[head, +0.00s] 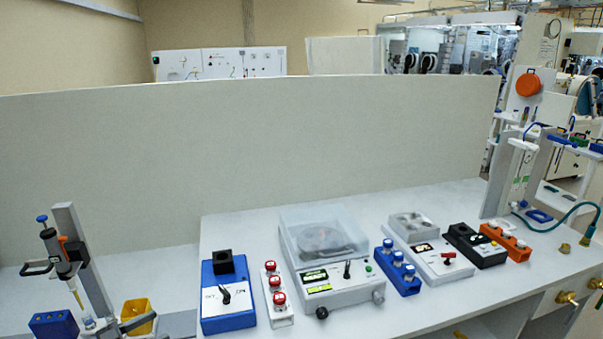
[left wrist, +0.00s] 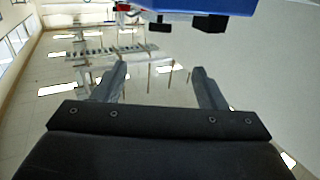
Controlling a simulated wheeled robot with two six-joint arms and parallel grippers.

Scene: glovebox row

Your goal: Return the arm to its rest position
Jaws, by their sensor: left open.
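My left gripper (left wrist: 160,71) shows in the left wrist view, with its two grey fingers spread wide apart. Nothing is between the fingers, and they touch nothing that I can see. Behind them the wrist view shows pale floor and light patches. A blue object (left wrist: 195,5) is at the top edge of that view, beyond the fingertips and cut off by the frame. I cannot clearly make out the left gripper in the head view. My right gripper is in neither view.
The white bench holds a pipette stand (head: 72,228), a yellow cup (head: 138,314), a blue knob box (head: 228,309), a red-capped vial rack (head: 279,318), a lidded device (head: 345,291) and a blue rack (head: 398,277). A grey panel (head: 250,150) stands behind. The bench's front right is clear.

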